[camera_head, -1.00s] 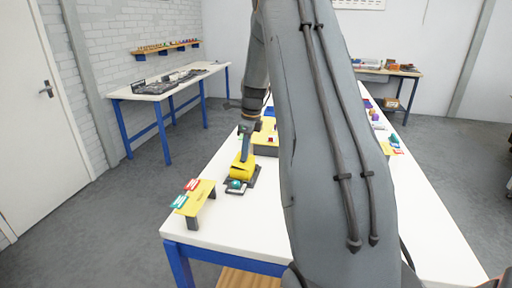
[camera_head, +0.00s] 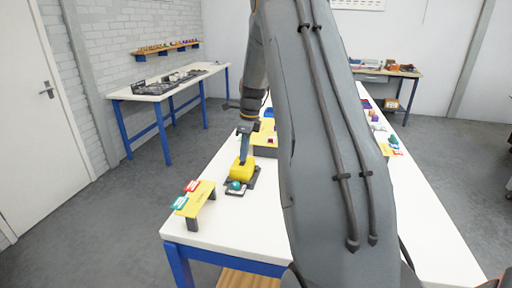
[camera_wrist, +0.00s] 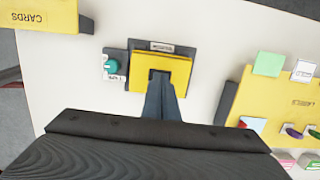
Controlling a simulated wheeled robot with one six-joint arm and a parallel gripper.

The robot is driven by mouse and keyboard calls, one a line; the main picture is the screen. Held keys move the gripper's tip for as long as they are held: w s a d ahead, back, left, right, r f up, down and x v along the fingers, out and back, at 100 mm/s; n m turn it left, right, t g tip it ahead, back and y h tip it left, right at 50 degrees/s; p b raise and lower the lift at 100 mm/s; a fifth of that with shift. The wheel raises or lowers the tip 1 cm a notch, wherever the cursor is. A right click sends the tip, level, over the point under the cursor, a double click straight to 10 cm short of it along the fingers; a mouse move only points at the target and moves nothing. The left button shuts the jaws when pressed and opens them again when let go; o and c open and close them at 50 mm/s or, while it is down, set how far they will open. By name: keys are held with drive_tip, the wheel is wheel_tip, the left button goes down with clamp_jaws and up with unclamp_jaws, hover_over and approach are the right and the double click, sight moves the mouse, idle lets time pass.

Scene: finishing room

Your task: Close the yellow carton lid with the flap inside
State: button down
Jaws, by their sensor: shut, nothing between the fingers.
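The yellow carton (camera_head: 241,174) stands on a dark base near the front left of the white table. In the wrist view its top (camera_wrist: 140,75) looks like a flat yellow panel, with a thin yellow strip along its far edge. My gripper (camera_head: 244,160) is shut and empty, pointing down, with its tips at the carton's top. In the wrist view the fingertips (camera_wrist: 160,76) overlap the middle of the panel; I cannot tell if they touch it. They hide part of it. The flap is not distinguishable.
A yellow cards stand (camera_head: 203,197) is at the table's left corner. A yellow labels rack (camera_wrist: 285,100) stands to the right in the wrist view.

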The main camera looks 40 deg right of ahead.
wheel_tip(320, 180, up, 9)
drive_tip(key=p, duration=0.5)
idle(0.5)
idle(0.3)
drive_tip(key=s+a+f+n+b, duration=0.2)
drive_tip(key=s+a+n, duration=0.4)
drive_tip(key=a+n, duration=0.15)
drive_tip(key=s+a+f+n+b, duration=0.3)
drive_tip(key=s+a+n, duration=0.2)
drive_tip(key=a+n, duration=0.3)
drive_tip(key=s+a+f+n+b, duration=0.1)
drive_tip(key=s+a+f+n, duration=0.1)
drive_tip(key=s+a+n, duration=0.3)
drive_tip(key=s+a+f+n+h+b, duration=0.1)
drive_tip(key=s+a+n, duration=0.4)
drive_tip(key=s, duration=0.5)
wheel_tip(320, 180, down, 2)
drive_tip(key=shift+f+n+b, duration=0.2)
drive_tip(key=shift+n+b, duration=0.35)
drive_tip(key=shift+n, duration=0.5)
drive_tip(key=shift+d, duration=0.1)
